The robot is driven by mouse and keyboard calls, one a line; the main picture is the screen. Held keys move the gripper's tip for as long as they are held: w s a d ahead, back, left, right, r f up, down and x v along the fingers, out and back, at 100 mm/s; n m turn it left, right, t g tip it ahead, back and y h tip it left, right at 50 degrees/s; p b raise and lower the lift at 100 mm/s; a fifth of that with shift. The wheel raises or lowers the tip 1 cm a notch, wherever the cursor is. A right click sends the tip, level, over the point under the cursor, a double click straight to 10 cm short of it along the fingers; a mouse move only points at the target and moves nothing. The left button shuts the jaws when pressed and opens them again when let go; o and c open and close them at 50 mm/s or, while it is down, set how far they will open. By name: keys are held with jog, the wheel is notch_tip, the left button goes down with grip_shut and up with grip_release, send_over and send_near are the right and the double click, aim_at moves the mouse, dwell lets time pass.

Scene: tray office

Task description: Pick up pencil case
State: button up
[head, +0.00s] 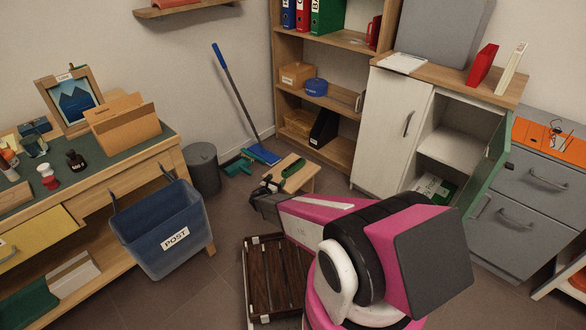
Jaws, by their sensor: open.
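A small dark green, elongated object (293,168), which looks like the pencil case, lies on a low wooden stool (304,179) near the middle of the head view. My gripper (270,184) is at the left side of the stool, close to the green object's lower left end. It is open, and nothing shows between its fingers. At this size I cannot tell the exact gap between the fingers and the object. My pink and black arm hides part of the floor and the lower right of the stool.
A blue POST bin (160,228) hangs at the desk (150,152) on the left. A grey waste bin (202,168), a broom (238,105) and a dustpan (236,165) are behind. A cabinet (391,125) with an open green door (491,165) stands right. Some floor left of my slatted tray is clear.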

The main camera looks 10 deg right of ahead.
aim_at(286, 170)
jog(key=x, duration=0.9)
jog(key=shift+d, duration=0.35)
jog(key=c, duration=1.2)
